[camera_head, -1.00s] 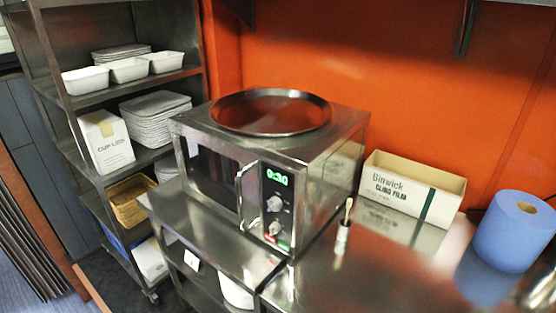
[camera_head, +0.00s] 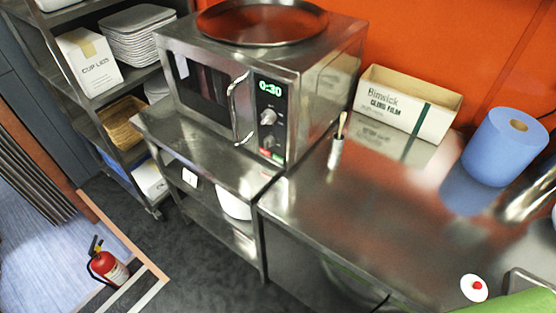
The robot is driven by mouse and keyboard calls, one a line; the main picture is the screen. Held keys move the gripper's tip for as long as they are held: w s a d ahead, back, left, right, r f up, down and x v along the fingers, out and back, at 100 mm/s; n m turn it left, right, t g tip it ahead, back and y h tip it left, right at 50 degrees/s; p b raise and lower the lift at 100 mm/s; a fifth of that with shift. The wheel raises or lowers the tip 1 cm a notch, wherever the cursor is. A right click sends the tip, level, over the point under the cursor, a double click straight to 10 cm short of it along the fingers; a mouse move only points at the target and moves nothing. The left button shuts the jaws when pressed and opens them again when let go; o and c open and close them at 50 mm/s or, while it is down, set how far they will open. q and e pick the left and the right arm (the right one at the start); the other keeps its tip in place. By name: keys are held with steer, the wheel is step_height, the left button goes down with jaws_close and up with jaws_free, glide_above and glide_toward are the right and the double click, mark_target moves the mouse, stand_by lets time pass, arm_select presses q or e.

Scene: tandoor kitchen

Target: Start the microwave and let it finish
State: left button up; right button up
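The microwave (camera_head: 215,92) is a steel box on a steel counter at the upper middle of the head view. Its door is shut, with a curved handle (camera_head: 236,108) at the right of the dark window. The green display (camera_head: 270,88) reads 0:30. Below it are two knobs (camera_head: 268,117), then a red button (camera_head: 265,153) and a green button (camera_head: 278,158) at the panel's bottom. A round metal tray (camera_head: 262,22) lies on top. Neither of my grippers is in view.
A cling film box (camera_head: 405,103), a blue paper roll (camera_head: 505,147) and a small pot with a brush (camera_head: 336,151) stand on the counter right of the microwave. Shelving (camera_head: 120,82) stands left. A fire extinguisher (camera_head: 108,266) is on the floor at lower left.

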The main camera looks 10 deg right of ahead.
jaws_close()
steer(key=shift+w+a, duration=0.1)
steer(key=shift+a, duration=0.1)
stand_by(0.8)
